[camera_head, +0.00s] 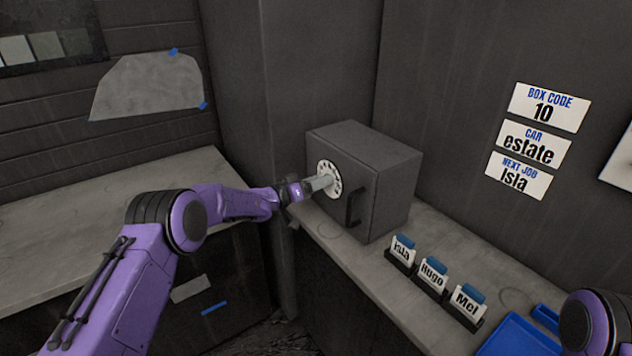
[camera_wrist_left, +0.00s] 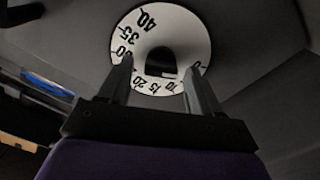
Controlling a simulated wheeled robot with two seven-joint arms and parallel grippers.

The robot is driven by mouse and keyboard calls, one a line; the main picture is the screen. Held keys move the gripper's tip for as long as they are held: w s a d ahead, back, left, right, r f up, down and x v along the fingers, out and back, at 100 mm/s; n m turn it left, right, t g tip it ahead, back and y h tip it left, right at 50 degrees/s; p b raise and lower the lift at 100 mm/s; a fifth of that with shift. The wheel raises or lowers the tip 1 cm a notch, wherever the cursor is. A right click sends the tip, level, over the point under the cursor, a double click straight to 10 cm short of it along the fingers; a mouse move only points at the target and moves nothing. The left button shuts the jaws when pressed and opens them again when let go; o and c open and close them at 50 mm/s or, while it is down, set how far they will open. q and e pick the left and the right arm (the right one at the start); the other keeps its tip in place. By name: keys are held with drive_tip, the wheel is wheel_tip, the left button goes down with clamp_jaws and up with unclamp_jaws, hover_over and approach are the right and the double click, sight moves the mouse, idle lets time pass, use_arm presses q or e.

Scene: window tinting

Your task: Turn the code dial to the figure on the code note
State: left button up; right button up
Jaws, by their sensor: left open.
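The code note (camera_head: 548,107) on the right wall reads "BOX CODE 10". The white code dial (camera_head: 325,168) is on the front of a grey box (camera_head: 382,177) on the counter. In the left wrist view the dial (camera_wrist_left: 182,25) shows black figures, among them 40, 35, 20, 15 and 10, around a dark centre knob (camera_wrist_left: 160,57). My left gripper (camera_head: 322,183) is at the dial. In its wrist view the open fingers (camera_wrist_left: 158,70) lie on either side of the knob; I cannot tell whether they touch it. The fingers hide some figures. My right gripper is out of view.
The box has a dark handle (camera_head: 354,207) close beside the dial. Name cards (camera_head: 432,273) in holders stand on the counter in front of the box, with a blue tray (camera_head: 515,338) beyond them. Notes reading "estate" and "Isla" hang below the code note.

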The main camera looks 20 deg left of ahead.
use_arm(q)
drive_tip(key=c, duration=1)
drive_tip(key=m+b, duration=1.1)
drive_tip(key=b, duration=0.1)
drive_tip(key=shift+s+d+m, duration=0.15)
drive_tip(key=shift+d+m, duration=0.05)
drive_tip(key=shift+m, duration=0.2)
drive_tip(key=shift+c, duration=0.2)
drive_tip(key=o, duration=1)
drive_tip(key=shift+o, duration=0.2)
